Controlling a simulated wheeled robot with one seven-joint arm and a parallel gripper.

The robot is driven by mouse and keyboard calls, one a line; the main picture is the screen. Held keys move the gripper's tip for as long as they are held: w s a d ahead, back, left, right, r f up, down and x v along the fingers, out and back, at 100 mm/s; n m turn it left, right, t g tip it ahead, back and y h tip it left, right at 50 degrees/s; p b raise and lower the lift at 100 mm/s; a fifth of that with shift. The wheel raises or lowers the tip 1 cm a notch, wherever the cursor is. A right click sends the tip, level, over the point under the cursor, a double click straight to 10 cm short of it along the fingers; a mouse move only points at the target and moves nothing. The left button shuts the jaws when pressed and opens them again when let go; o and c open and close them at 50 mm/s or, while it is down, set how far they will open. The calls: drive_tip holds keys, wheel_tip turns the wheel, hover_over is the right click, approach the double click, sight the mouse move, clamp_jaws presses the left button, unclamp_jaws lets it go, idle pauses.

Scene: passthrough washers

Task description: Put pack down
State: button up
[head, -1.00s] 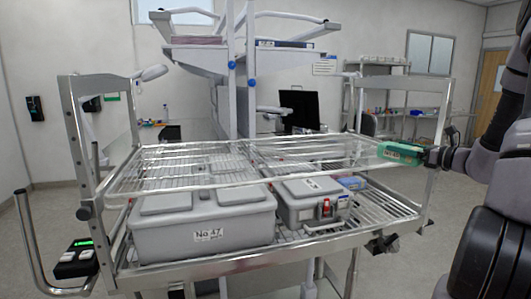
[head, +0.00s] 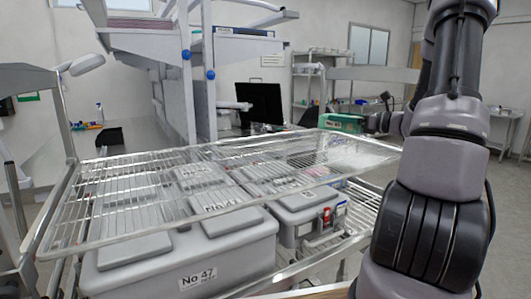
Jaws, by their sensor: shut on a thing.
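A green pack (head: 342,122) with a pale label shows in the head view, above the far right part of the cart's wire shelf. My gripper (head: 368,123) is at the pack's right end and is shut on it. The pack lies roughly level and seems held just above the far edge of the shelf; I cannot tell whether it touches anything. The fingertips are small and partly hidden by the pack. The cart's upper wire shelf (head: 130,205) with a clear surface is empty.
A large grey case (head: 140,262) labelled No 47 and a smaller grey case (head: 310,215) with a red latch stand on the lower shelf. A dark monitor (head: 259,103) stands behind. Metal shelving (head: 306,85) is at the back. My arm fills the right side.

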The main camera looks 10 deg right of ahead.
wheel_tip(320, 180, down, 5)
drive_tip(key=shift+w+a+f, duration=0.1)
drive_tip(key=shift+f, duration=2.4)
drive_tip(key=shift+f, duration=0.1)
drive_tip(key=o, duration=1.5)
drive_tip(key=shift+d, duration=0.2)
drive_tip(key=v, duration=1.2)
drive_tip(key=shift+a, duration=0.1)
